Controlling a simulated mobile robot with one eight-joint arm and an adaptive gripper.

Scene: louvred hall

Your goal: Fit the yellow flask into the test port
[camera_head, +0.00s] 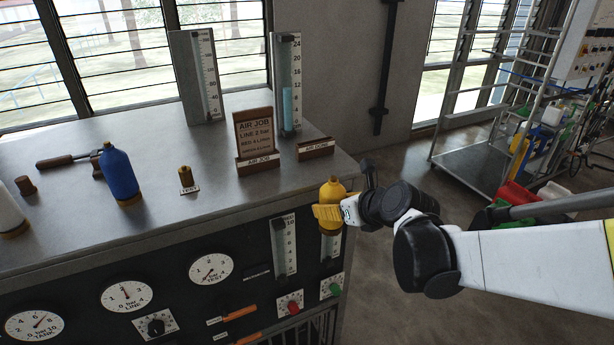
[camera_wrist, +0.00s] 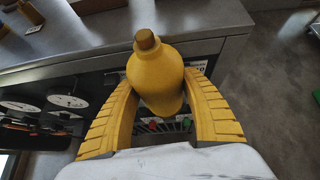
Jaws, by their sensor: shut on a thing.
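The yellow flask (camera_head: 333,189) has a rounded shoulder and a narrow neck; it also shows in the wrist view (camera_wrist: 156,78) with a brown top. My gripper (camera_head: 328,213) is shut on its body, with one ribbed yellow finger on each side in the wrist view. The flask is held roughly upright in front of the bench's right front corner. The test port is a small brass-coloured fitting (camera_head: 185,176) with a TEST label, standing on the bench top, well left of my gripper. The flask's lower part is partly hidden by a finger in the head view.
On the steel bench (camera_head: 90,225) stand a blue flask (camera_head: 119,174), a white flask (camera_head: 10,215) at the left edge, a wooden AIR JOB sign (camera_head: 254,135) and a wooden block (camera_head: 315,149). Gauges fill the front panel. A trolley (camera_head: 480,165) stands right. Bench top is clear around the port.

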